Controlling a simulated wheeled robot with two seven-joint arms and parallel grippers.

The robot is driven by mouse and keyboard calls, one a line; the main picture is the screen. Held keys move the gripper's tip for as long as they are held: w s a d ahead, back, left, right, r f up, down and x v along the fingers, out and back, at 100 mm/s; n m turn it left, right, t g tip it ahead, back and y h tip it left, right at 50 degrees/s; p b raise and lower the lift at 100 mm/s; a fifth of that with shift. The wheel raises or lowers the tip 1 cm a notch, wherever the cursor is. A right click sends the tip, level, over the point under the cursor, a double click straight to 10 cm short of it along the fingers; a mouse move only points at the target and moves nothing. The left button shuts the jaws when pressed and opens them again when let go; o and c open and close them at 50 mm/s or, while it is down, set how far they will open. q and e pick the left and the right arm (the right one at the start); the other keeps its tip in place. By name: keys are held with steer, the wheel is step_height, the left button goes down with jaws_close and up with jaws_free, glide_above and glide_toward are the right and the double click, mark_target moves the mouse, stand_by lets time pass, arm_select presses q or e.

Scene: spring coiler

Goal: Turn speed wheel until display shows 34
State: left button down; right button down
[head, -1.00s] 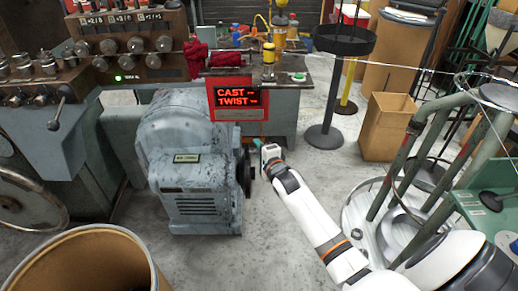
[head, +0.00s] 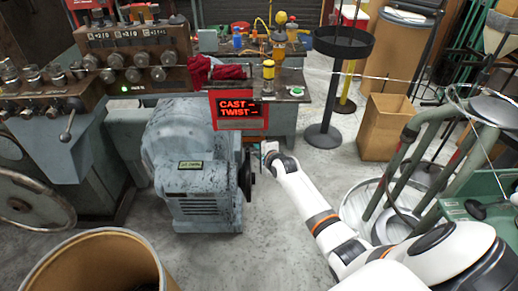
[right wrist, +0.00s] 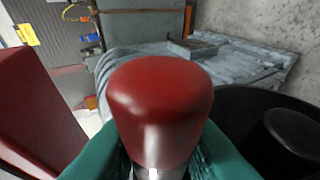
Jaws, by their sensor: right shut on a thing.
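The speed wheel (head: 247,176) is a black disc on the right side of the grey machine housing. In the right wrist view its dark rim and hub (right wrist: 292,135) show at the right. My right gripper (head: 264,152) is at the upper edge of the wheel. Its teal fingers are shut on a red rounded knob (right wrist: 165,105) with a bright metal base. How the knob joins the wheel is hidden. My left gripper is not in view.
A control panel (head: 135,55) with knobs and small counters stands at the back left. A cardboard drum (head: 85,250) is at the front left. A round black stand (head: 325,135) and a cardboard box (head: 388,128) are behind my right arm. A tubular metal frame is at the right.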

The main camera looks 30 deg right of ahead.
steer(key=c, duration=1.2)
jaws_free()
steer(key=shift+c, duration=0.2)
steer(key=p+v, duration=0.1)
steer(key=v, duration=1.1)
steer(key=shift+p, duration=0.3)
